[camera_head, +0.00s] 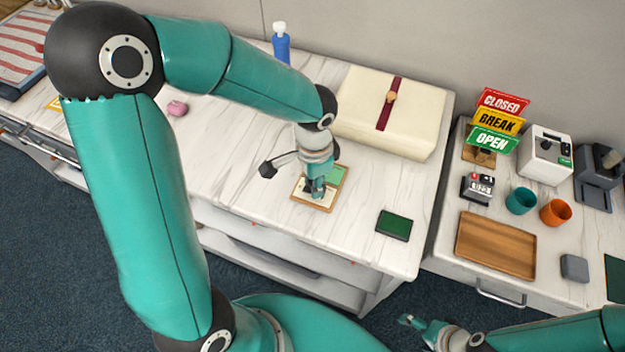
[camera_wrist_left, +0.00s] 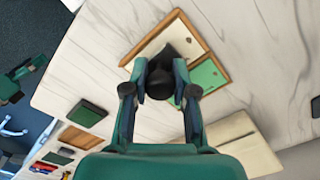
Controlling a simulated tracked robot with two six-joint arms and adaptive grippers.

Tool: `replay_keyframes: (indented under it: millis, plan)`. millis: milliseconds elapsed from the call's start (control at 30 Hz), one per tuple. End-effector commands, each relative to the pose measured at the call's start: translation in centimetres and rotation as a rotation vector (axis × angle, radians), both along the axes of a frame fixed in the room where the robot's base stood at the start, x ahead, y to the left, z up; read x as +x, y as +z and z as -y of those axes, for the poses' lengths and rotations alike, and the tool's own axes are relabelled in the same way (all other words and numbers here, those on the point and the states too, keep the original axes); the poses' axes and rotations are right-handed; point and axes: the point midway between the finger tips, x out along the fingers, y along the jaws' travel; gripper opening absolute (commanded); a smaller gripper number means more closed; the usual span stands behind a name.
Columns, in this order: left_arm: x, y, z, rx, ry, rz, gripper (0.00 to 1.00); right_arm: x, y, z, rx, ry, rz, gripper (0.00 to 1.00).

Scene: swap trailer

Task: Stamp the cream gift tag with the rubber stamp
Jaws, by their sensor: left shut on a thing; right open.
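My left gripper (camera_head: 318,190) points down over a wooden tray (camera_wrist_left: 202,30) and is shut on the dark rubber stamp (camera_wrist_left: 166,72). The tray has two parts. The cream gift tag (camera_wrist_left: 182,33) lies in one, a green tag (camera_wrist_left: 209,75) in the other. The stamp is over the cream tag's side in the left wrist view; its base is hidden, so I cannot tell whether it touches the tag. A dark green pad (camera_head: 393,225) lies right of the tray, also in the left wrist view (camera_wrist_left: 87,114). My right gripper (camera_head: 415,323) is open and empty, low in front of the counters.
A cream box with a red band (camera_head: 420,105) stands behind the tray. A blue bottle (camera_head: 281,43) and a pink object (camera_head: 177,108) are further left. The right counter holds a wooden tray (camera_head: 495,245), cups (camera_head: 520,201) and signs.

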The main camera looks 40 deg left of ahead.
Motion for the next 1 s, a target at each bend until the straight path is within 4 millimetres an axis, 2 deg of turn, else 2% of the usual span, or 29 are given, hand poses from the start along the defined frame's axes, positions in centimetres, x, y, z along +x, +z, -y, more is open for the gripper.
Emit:
replay_keyframes:
  millis: [1000]
  plan:
    - [0.03,-0.73,0.05,0.000,-0.001,0.000,0.04,-0.01,-0.72,0.00,0.000,0.000,0.000,0.82]
